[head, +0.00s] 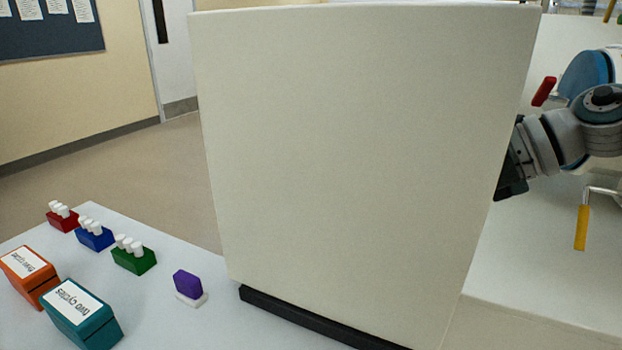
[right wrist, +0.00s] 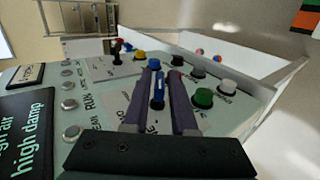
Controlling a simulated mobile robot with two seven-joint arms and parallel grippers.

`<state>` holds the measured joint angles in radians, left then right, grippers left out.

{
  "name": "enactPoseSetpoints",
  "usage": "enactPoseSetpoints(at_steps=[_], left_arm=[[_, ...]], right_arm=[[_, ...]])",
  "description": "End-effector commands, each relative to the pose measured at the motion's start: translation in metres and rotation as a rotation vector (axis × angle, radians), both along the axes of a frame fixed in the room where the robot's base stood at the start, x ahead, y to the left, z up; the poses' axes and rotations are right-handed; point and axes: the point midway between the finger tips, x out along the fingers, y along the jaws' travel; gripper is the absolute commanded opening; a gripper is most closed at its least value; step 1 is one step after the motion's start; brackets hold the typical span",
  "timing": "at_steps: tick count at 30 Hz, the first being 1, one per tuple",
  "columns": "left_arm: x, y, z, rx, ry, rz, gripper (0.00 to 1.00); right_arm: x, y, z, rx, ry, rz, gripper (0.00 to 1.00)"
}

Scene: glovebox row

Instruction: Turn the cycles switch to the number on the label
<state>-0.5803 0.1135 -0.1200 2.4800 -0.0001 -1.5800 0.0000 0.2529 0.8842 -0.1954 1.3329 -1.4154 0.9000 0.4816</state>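In the right wrist view, my right gripper (right wrist: 160,80) reaches over a control panel (right wrist: 105,120). Its two dark fingers stand close together, one on each side of a blue switch handle (right wrist: 158,88). I cannot tell whether they press on it. The numbers around this switch are hidden or too small to read. In the head view, only the wrist and part of the right gripper (head: 512,165) show at the right edge of a large cream housing. A teal box (head: 98,332) bears a label (head: 75,302) reading "two cycles", upside down. My left gripper is not in view.
An orange box (head: 45,290) has another label, hard to read. Red (head: 62,222), blue (head: 95,238) and green (head: 134,261) racks and a purple block (head: 188,283) stand on the table. Yellow (right wrist: 139,56), green (right wrist: 203,98) and white (right wrist: 229,87) knobs crowd the panel near my fingers.

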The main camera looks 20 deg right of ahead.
Motion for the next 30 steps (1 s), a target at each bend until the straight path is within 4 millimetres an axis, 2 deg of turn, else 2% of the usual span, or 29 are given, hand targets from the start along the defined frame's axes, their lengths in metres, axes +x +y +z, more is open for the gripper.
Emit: enactPoseSetpoints(at_steps=[1, 5, 14, 24, 30], left_arm=[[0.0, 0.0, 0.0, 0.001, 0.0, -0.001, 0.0], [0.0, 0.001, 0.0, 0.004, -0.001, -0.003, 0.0], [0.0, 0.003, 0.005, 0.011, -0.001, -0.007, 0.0], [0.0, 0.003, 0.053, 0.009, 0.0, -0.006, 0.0], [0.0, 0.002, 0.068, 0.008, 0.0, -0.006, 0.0]], right_arm=[[0.0, 0.0, 0.0, 0.0, 0.0, 0.0, 0.32], [0.0, 0.0, 0.0, 0.0, 0.0, 0.0, 0.45], [-0.003, -0.002, 0.004, -0.001, 0.003, 0.0, 0.45], [-0.043, -0.036, 0.043, -0.002, 0.007, -0.001, 0.45], [-0.059, -0.05, 0.056, -0.001, 0.003, -0.001, 0.45]])
